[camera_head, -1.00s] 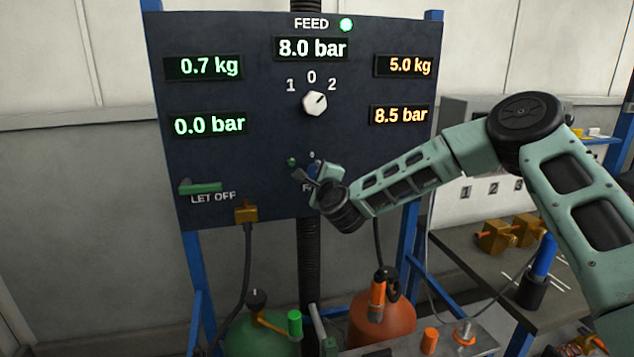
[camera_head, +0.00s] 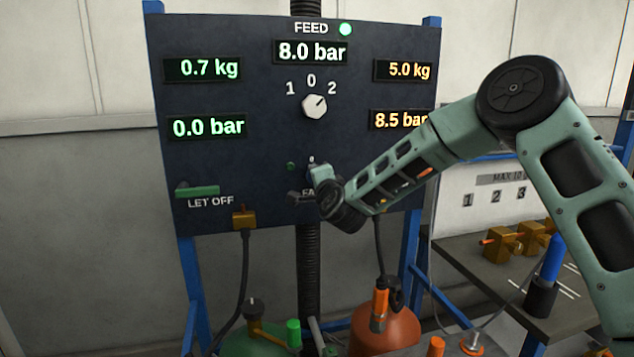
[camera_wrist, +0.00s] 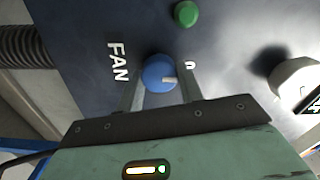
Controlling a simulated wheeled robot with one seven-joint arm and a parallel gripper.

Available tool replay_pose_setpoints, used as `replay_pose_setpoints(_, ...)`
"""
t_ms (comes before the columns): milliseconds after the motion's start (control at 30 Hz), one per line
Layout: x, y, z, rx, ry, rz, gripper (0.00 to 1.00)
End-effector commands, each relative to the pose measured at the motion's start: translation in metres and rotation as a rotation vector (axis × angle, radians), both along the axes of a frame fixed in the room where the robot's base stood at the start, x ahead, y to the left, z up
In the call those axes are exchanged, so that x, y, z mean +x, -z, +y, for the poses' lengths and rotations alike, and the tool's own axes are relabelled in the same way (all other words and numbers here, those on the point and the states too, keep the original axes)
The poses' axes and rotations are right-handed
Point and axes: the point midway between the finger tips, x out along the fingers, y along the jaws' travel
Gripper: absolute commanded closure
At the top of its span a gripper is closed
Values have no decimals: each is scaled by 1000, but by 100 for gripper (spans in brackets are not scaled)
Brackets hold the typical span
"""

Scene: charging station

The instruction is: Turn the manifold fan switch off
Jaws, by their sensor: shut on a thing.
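The fan switch is a round blue knob (camera_wrist: 157,72) with a white pointer mark, between the FAN label and a 0 mark on the dark panel (camera_head: 240,100). My gripper (camera_wrist: 161,80) is shut on the knob, one finger on each side. In the wrist view the pointer is toward the 0 side. In the head view my gripper (camera_head: 312,188) is at the panel's lower middle and mostly hides the knob. A green lamp (camera_wrist: 186,14) beside the switch looks dull; it also shows in the head view (camera_head: 291,166).
A white selector knob (camera_head: 314,106) marked 1, 0, 2 is above the switch. A green LET OFF lever (camera_head: 198,191) is at the panel's lower left. Green (camera_head: 250,342) and orange (camera_head: 388,333) cylinders stand below. A bench (camera_head: 470,262) with brass fittings is right.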

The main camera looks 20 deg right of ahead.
Motion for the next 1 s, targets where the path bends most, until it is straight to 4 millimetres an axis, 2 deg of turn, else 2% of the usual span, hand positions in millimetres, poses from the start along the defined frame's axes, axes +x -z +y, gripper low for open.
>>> replay_pose_setpoints(433, 0, 1, 1, -14, -3, 3, 86)
replay_pose_setpoints(467, -1, 1, 1, -14, -3, 3, 60)
replay_pose_setpoints(533, 0, 1, 1, -13, -3, 3, 41)
replay_pose_setpoints(867, -2, 1, 1, -12, -2, 1, 41)
replay_pose_setpoints(1000, -15, 1, 1, -12, -4, 1, 41)
